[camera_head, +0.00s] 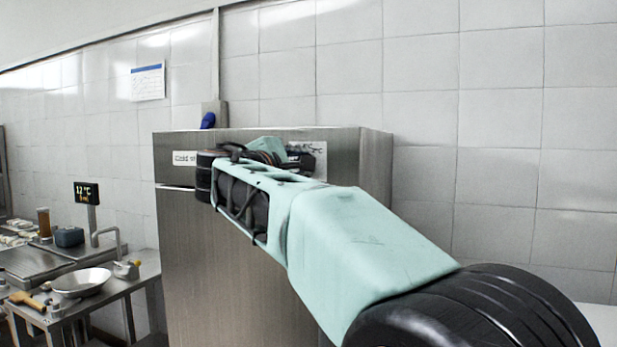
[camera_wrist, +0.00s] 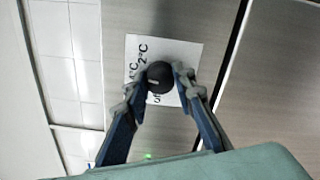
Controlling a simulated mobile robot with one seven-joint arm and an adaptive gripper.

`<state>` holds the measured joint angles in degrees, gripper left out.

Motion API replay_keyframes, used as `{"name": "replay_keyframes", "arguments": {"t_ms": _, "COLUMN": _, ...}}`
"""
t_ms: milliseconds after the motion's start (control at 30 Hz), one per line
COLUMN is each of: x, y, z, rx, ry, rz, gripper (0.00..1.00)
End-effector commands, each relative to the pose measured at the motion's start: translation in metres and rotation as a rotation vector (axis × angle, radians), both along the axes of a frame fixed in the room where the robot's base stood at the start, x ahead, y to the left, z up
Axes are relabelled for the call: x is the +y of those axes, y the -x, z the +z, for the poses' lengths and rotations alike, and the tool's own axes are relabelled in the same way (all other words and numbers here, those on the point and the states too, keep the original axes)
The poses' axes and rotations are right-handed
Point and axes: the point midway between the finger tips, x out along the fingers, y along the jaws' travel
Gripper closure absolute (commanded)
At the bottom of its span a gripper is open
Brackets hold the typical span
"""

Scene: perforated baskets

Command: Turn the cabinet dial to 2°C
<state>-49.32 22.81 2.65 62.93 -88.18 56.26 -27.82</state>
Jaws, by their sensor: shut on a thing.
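The cabinet dial (camera_wrist: 160,74) is a round black knob on a white label plate (camera_wrist: 190,52) in the wrist view. The plate carries the marks "2°C", "4°C" and a partly covered "off". My gripper (camera_wrist: 157,84) has one finger on each side of the knob and is shut on it. I cannot tell which mark the dial points at. In the head view the steel cabinet (camera_head: 215,270) stands in the middle, with a "Cold" label at its upper left. My arm hides the dial there and covers part of the plate (camera_head: 321,174).
A small screen (camera_head: 86,193) reading about 12 °C stands at the left, above a steel counter with a sink. A shallow metal bowl (camera_head: 80,282) and a wooden-handled tool (camera_head: 27,301) lie on the counter. A white tiled wall is behind the cabinet.

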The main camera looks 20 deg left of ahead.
Motion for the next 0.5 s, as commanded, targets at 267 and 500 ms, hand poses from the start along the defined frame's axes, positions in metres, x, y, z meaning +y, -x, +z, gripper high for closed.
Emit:
{"name": "replay_keyframes", "arguments": {"t_ms": 267, "x": 0.0003, "y": 0.0, "z": -0.0045, "rx": -0.02, "ry": -0.254, "rz": 0.0, "gripper": 1.0}}
{"name": "replay_keyframes", "arguments": {"t_ms": 500, "x": 0.0002, "y": 0.0001, "z": -0.0032, "rx": -0.034, "ry": -0.435, "rz": 0.0, "gripper": 1.0}}
